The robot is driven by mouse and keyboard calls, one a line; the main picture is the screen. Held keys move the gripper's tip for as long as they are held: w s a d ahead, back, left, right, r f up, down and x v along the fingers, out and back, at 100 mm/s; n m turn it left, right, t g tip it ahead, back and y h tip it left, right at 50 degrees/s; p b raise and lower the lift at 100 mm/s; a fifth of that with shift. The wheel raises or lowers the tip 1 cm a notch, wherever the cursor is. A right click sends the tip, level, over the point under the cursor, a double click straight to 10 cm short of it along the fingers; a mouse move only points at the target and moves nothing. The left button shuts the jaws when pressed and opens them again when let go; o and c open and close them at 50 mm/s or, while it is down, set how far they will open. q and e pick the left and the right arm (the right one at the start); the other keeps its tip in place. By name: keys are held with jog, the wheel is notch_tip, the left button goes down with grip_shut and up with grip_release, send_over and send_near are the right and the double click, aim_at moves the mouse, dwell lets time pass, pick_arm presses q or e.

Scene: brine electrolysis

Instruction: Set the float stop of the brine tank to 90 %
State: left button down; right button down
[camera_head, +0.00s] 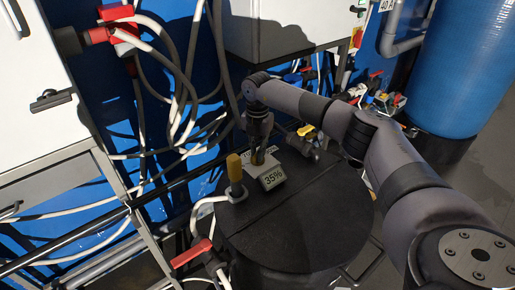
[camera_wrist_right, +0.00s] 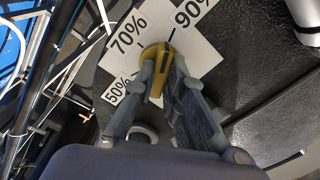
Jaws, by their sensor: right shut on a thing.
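The brine tank (camera_head: 300,235) is the black round drum in the middle of the head view. My right gripper (camera_head: 258,146) points down at its lid from above. In the right wrist view, my right gripper (camera_wrist_right: 160,92) is shut on the yellow float stop knob (camera_wrist_right: 156,60), a finger on each side. The white scale plate (camera_wrist_right: 205,55) around the knob shows 50%, 70% and 90%. The knob's ridge points towards the part between 70% and 90%, near a black mark; its exact setting is hard to read. My left gripper is not in view.
A yellow-topped fitting (camera_head: 235,168) with a white hose stands left of the knob on the lid. A red-handled valve (camera_head: 191,253) is at the tank's lower left. Hoses hang on the blue wall behind. A blue column (camera_head: 460,70) stands at the right.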

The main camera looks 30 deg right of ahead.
jog(key=shift+w+r+m, duration=0.1)
jog(key=shift+r+m, duration=0.05)
jog(key=shift+m, duration=0.65)
jog(key=c, duration=1.6)
grip_release()
jog(key=shift+c, duration=0.2)
notch_tip(320, 180, up, 12)
